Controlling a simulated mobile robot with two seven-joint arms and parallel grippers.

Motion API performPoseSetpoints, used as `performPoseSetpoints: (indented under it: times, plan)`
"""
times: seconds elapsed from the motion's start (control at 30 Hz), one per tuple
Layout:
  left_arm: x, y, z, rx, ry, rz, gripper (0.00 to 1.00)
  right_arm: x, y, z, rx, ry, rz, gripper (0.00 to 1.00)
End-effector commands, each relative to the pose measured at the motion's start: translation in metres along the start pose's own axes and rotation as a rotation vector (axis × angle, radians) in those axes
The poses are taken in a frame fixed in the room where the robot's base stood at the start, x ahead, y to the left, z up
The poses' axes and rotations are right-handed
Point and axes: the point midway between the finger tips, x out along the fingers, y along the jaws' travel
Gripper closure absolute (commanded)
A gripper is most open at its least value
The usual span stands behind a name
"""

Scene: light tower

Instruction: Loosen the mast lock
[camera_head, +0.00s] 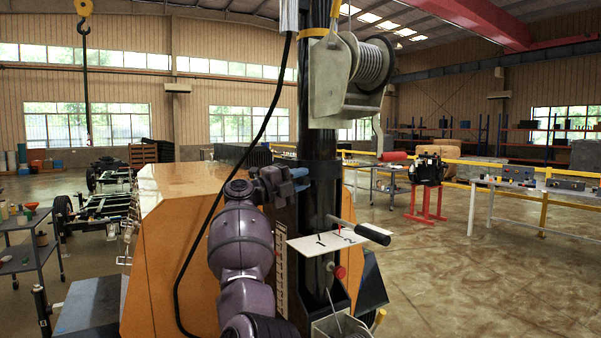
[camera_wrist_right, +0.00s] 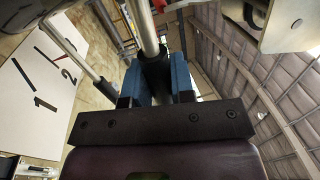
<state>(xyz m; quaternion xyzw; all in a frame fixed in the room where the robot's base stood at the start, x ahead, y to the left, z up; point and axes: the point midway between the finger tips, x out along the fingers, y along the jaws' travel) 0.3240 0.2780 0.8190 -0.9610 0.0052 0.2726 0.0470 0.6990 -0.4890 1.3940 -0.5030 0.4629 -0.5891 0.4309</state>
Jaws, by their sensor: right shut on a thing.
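The black mast (camera_head: 318,150) stands upright in the middle of the head view. My right gripper (camera_head: 299,176) is beside it, above a white plate (camera_head: 318,243) marked 1 and 2. In the right wrist view, the blue fingers of my gripper (camera_wrist_right: 156,82) are shut on a dark handle (camera_wrist_right: 153,73) with a silver rod (camera_wrist_right: 145,28). Its far end is hidden, and I cannot tell if it is the mast lock. A lever with a black grip (camera_head: 372,233) sticks out over the plate. A red knob (camera_head: 339,271) is below. My left gripper is not in view.
A grey winch (camera_head: 345,80) hangs on the mast above my gripper. A black cable (camera_head: 222,205) loops down over an orange housing (camera_head: 165,250). A cart (camera_head: 28,245) stands at the left. The floor at the right (camera_head: 480,290) is clear.

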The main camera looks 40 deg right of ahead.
Motion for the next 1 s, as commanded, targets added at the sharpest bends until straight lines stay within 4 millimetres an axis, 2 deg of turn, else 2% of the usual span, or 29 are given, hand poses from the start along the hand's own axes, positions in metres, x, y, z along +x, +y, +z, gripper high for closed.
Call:
performPoseSetpoints:
  times: [0.03, 0.23, 0.77, 0.8, 0.93, 1.0]
  plan:
    - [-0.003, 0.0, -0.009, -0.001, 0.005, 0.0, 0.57, 0.001, -0.005, 0.0, -0.017, -0.004, 0.0, 1.0]
    - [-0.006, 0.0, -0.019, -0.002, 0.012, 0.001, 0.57, 0.002, -0.007, 0.001, -0.063, -0.013, -0.001, 1.0]
    - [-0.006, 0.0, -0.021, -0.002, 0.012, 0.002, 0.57, 0.002, -0.008, 0.001, -0.082, -0.019, -0.003, 1.0]
    - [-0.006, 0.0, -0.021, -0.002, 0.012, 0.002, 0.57, 0.002, -0.008, 0.001, -0.082, -0.019, -0.003, 0.72]
    - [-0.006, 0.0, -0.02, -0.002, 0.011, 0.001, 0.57, 0.002, -0.008, 0.001, -0.081, -0.018, -0.003, 0.53]
    - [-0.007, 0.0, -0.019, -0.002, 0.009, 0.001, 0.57, 0.002, -0.007, 0.001, -0.08, -0.018, -0.002, 0.52]
